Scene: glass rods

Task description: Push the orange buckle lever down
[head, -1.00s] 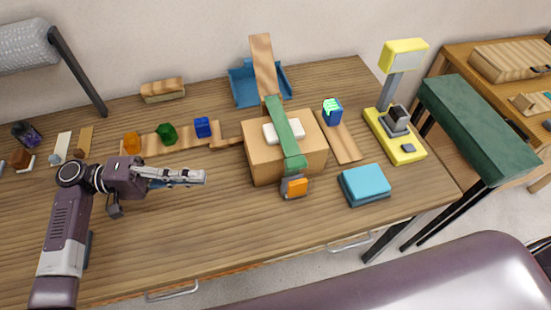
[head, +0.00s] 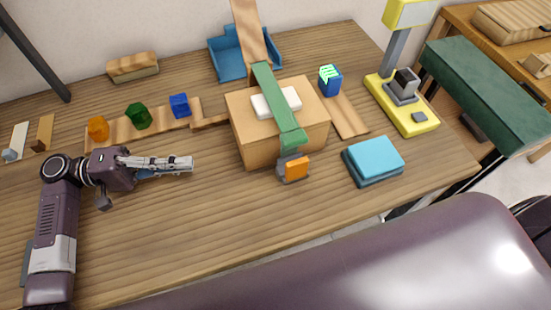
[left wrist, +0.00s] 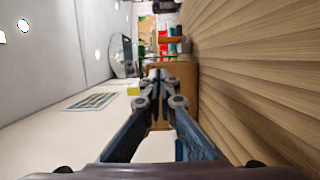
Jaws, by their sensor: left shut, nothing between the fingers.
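The orange buckle lever (head: 297,167) sits on a grey buckle (head: 285,176) at the front face of a wooden box (head: 251,140). A green strap (head: 277,108) runs over the box top and down to the buckle, across a white item (head: 262,106). My left gripper (head: 191,164) is shut and empty, level with the buckle but well to its left, pointing right and apart from the box. The left wrist view also shows its closed fingers (left wrist: 159,78), with the brown box behind them. My right gripper is not in view.
Orange (head: 98,129), green (head: 138,116) and blue (head: 180,105) pieces stand on a wooden strip left of the box. A blue tray (head: 229,66) is behind it. Light-blue pads (head: 375,158) and a yellow device (head: 408,118) are at right. The table front is clear.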

